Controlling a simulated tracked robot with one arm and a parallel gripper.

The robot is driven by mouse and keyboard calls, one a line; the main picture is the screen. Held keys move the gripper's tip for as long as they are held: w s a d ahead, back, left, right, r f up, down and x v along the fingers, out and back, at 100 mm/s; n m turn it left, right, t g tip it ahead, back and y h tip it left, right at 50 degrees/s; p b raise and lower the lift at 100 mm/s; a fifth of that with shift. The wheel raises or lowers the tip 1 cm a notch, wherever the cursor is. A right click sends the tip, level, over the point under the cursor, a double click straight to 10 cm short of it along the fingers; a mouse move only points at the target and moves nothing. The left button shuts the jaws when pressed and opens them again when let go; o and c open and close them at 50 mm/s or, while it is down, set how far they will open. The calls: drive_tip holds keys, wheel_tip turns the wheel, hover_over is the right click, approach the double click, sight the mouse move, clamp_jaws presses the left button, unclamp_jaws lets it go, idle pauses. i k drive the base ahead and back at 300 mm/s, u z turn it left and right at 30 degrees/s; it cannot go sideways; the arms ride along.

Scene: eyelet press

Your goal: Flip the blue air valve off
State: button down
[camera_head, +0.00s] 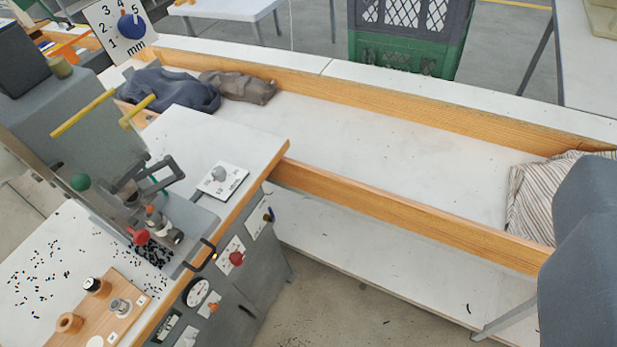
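A small dark-blue lever (268,215), which looks like the blue air valve, sits on a white plate at the upper right of the grey cabinet's front. It is small and partly edge-on, so I cannot read its exact setting. My gripper's fingers do not show in this view. The eyelet press (150,205) stands on the white bench top at left, with a green ball, a red ball and dark linkage.
A long wood-edged tray (400,150) holds cloths. A large blue-grey shape (585,250) fills the right edge. Floor shows in front of the cabinet.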

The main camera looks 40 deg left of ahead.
sight(271, 220)
drive_tip(key=u, duration=0.25)
drive_tip(key=i, duration=0.9)
drive_tip(key=u, duration=0.5)
